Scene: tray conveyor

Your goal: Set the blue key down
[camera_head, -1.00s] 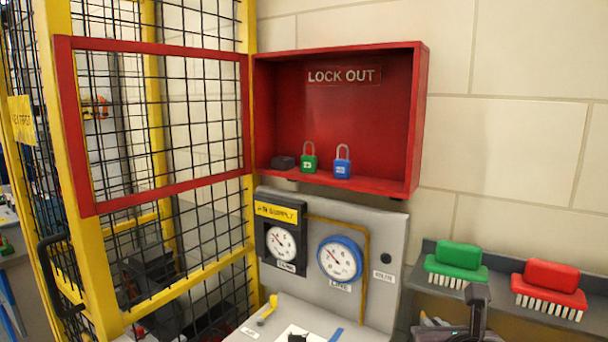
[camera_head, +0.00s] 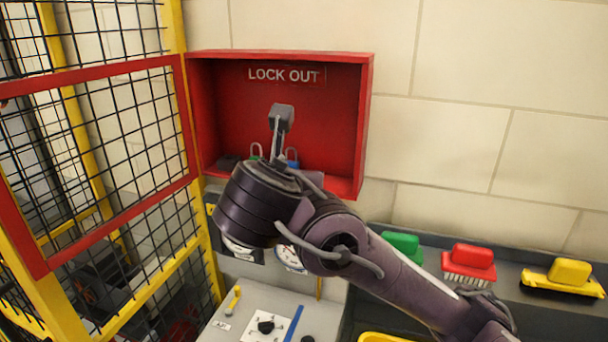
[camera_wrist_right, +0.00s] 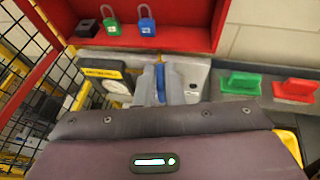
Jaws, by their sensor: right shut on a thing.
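My right gripper, in the right wrist view (camera_wrist_right: 161,82), is shut on a narrow blue piece, the blue key (camera_wrist_right: 161,86), between its pale fingers. It is in front of the gauge panel, with the red box beyond and above. In the head view, my right wrist hides the fingers and the key. The red lockout box (camera_head: 368,120) is open at the front. A green padlock (camera_wrist_right: 111,24) and a blue padlock (camera_wrist_right: 147,24) stand on its floor, with a dark block (camera_wrist_right: 87,28) to their left. My left gripper is not in view.
A red-framed mesh door (camera_head: 38,262) in a yellow frame stands at the left. Green (camera_head: 403,245), red (camera_head: 470,262) and yellow (camera_head: 565,277) brushes sit on a shelf at the right. Below is a grey bench (camera_head: 240,325) with a yellow handle (camera_head: 234,298) and a blue strip (camera_head: 293,323).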

